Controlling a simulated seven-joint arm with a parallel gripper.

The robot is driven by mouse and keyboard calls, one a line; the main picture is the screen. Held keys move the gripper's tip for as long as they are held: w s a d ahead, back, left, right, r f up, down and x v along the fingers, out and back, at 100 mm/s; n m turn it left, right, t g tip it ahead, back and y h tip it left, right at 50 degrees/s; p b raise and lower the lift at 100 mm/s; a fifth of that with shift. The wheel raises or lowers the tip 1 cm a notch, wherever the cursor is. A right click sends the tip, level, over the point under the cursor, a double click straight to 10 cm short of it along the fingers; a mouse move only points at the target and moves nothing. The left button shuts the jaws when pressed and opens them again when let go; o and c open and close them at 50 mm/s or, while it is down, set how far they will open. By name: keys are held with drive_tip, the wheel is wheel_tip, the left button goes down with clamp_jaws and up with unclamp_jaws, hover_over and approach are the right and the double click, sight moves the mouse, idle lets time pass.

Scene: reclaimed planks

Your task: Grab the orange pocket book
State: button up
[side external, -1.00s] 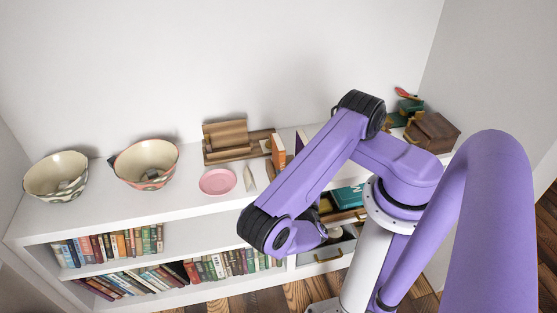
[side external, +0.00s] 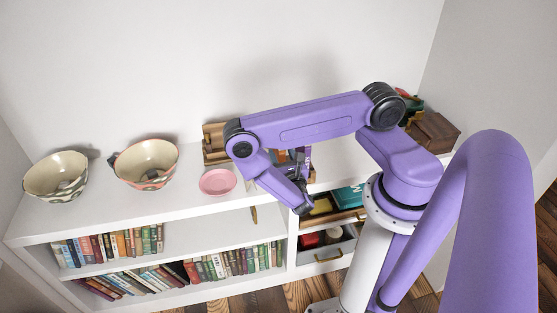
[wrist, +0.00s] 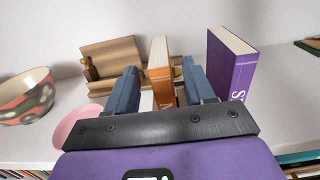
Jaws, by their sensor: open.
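The orange pocket book (wrist: 161,75) stands upright on the white shelf top, with its orange spine and pale page edges showing. It is in the wrist view, between the two blue-grey fingers of my gripper (wrist: 160,66) and somewhat ahead of them. The fingers are apart, one on each side of the book in the picture. Its lower part is hidden behind the gripper's black bar. In the side view only a small part of the orange book (side external: 281,157) shows past my arm, and the fingers are hard to make out there.
A thick purple book (wrist: 230,66) stands upright just right of the orange one. A wooden stand (wrist: 108,55) is behind, to the left. A pink plate (side external: 217,182) and two bowls, one with a red rim (side external: 145,165), lie left. Rows of books fill the shelves below.

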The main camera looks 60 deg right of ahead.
drive_tip(key=shift+x, duration=2.35)
clamp_jaws()
